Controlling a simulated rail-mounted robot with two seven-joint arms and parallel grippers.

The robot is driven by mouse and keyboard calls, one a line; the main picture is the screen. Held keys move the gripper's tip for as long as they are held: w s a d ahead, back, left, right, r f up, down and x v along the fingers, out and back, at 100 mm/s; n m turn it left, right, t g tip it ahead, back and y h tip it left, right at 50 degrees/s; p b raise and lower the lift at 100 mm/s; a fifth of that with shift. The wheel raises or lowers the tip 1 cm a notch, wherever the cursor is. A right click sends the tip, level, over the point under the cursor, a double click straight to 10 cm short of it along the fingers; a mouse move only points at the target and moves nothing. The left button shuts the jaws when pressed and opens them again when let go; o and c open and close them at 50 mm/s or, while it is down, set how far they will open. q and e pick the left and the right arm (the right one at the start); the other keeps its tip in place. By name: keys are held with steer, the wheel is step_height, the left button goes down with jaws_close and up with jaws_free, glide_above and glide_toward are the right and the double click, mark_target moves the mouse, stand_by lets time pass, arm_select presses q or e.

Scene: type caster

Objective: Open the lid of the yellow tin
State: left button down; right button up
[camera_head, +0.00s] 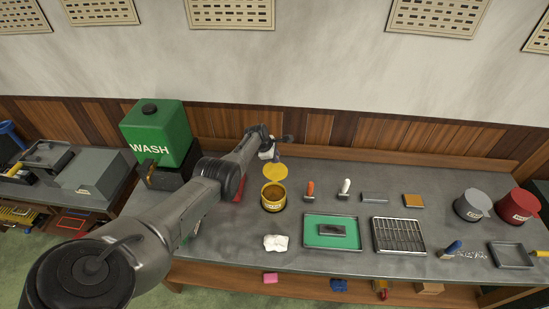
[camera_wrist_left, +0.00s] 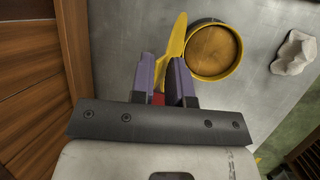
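The yellow tin (camera_head: 273,204) stands on the grey bench, its brownish inside showing. Its yellow lid (camera_head: 275,173) is raised, standing up at the tin's back edge. In the left wrist view the tin (camera_wrist_left: 238,66) is seen from above, with the lid (camera_wrist_left: 178,38) nearly edge-on beside its rim. My left gripper (camera_head: 284,140) is behind the tin in the head view. In the wrist view its purple fingers (camera_wrist_left: 161,76) are apart, with the lid's lower part close to the right finger; I cannot tell whether they touch. My right gripper is not in view.
A crumpled white cloth (camera_head: 276,242) lies in front of the tin. A green tray (camera_head: 315,239), wire rack (camera_head: 418,248) and several small tools are to the right. The green WASH tank (camera_head: 160,132) stands left. Wood panelling (camera_head: 400,142) rises behind the bench.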

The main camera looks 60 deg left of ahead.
arm_select(q)
steer(key=shift+w+a, duration=0.2)
steer(key=shift+a, duration=0.1)
stand_by(0.4)
steer(key=c, duration=1.3)
jaws_free()
steer(key=shift+c, duration=0.2)
